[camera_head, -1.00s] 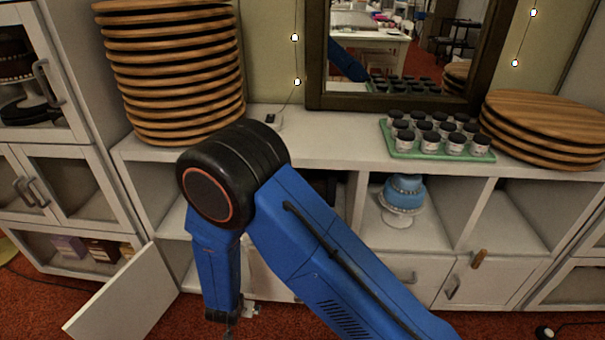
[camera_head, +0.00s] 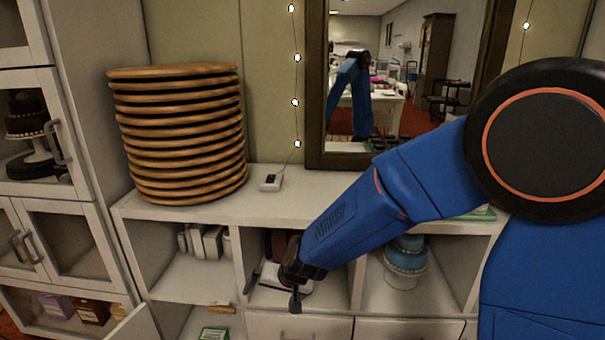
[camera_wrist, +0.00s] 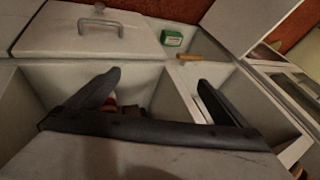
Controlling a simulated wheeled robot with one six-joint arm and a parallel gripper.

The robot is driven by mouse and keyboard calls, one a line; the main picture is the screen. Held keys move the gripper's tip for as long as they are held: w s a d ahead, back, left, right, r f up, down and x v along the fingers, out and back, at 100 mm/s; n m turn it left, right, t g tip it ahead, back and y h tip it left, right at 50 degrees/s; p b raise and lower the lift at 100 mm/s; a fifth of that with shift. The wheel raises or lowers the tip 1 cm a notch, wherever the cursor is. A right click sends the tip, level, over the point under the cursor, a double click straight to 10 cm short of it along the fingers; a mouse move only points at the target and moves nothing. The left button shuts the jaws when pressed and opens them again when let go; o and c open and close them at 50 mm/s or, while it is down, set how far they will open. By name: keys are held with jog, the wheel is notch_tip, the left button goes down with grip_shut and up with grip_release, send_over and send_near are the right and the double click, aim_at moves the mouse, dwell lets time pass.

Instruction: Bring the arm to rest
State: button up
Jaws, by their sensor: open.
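My blue arm spans the right half of the head view, its large black joint at the far right. My gripper (camera_head: 275,288) is at the lower middle, in front of an open cubby of the white cabinet (camera_head: 315,182). In the wrist view my gripper (camera_wrist: 158,90) has its two dark fingers wide apart. Nothing shows held between them. Behind and beyond the fingers are the cubby and its contents, partly hidden by the fingers.
A tall stack of wooden boards (camera_head: 180,135) stands on the cabinet top at left. A blue cake (camera_head: 405,255) sits in a cubby right of my gripper. A mirror (camera_head: 425,60) is behind. A green box (camera_wrist: 172,38) lies in a lower compartment.

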jog(key=s+d+r, duration=0.3)
jog(key=d+r, duration=0.4)
jog(key=d, duration=0.2)
jog(key=s+d+r, duration=0.3)
jog(key=d+r, duration=0.3)
jog(key=d, duration=0.3)
jog(key=s+d+r+h, duration=0.2)
jog(key=s+d, duration=0.7)
jog(key=d, duration=0.1)
jog(key=s+d+r+h, duration=0.2)
jog(key=s+d, duration=0.7)
jog(key=shift+d+r+h, duration=0.3)
jog(key=shift+d+r, duration=0.05)
